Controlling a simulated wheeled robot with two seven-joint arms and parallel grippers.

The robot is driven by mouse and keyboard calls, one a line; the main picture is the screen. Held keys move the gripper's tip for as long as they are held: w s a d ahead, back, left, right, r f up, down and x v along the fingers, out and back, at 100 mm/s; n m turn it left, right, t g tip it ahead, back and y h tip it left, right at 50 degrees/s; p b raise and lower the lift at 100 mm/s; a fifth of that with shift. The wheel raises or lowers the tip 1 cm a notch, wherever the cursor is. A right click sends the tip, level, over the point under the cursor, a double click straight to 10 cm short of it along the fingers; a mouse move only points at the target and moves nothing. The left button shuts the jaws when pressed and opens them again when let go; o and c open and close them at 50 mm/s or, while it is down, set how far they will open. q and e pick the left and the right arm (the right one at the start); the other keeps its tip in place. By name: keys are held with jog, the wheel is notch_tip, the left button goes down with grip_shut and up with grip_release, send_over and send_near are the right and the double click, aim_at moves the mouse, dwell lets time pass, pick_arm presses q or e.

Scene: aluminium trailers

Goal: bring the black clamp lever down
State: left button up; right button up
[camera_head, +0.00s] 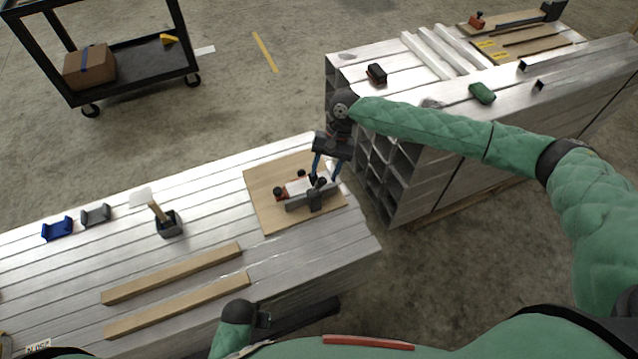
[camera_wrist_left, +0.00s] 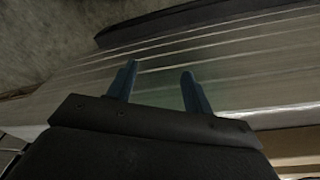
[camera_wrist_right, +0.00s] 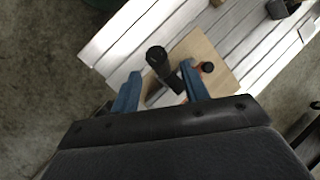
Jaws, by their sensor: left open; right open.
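The clamp fixture (camera_head: 297,190) sits on a light wooden board (camera_head: 262,205) at the right end of the near aluminium trailer. My right gripper (camera_head: 323,180) reaches down over its right part, with blue fingers apart. In the right wrist view the black lever (camera_wrist_right: 157,58) stands up between the open fingers (camera_wrist_right: 160,70); I cannot tell whether they touch it. The gripper hides part of the lever in the head view. My left gripper (camera_wrist_left: 159,70) is open and empty beside the trailer's side, low at the near edge.
Two wooden strips (camera_head: 175,273), a black holder with a brush-like tool (camera_head: 168,224) and blue (camera_head: 57,229) and grey brackets (camera_head: 96,215) lie left of the board. A second aluminium stack (camera_head: 400,190) stands close at the right, across a gap. A dark cart (camera_head: 150,68) stands behind.

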aim_at(319, 188)
jog(key=p+x, duration=0.1)
jog(key=x, duration=0.4)
jog(key=shift+a+f, duration=0.1)
jog(key=shift+s+a+f+p, duration=0.1)
jog(key=shift+s+f+p, duration=0.2)
jog(key=shift+s, duration=0.05)
pick_arm(q)
notch_tip(319, 188, down, 7)
jog(key=s+a, duration=0.1)
jog(key=s, duration=0.1)
jog(key=shift+r, duration=0.15)
pick_arm(e)
jog(key=shift+f, duration=0.15)
pick_arm(q)
jog(key=shift+r, duration=0.1)
pick_arm(e)
grip_shut()
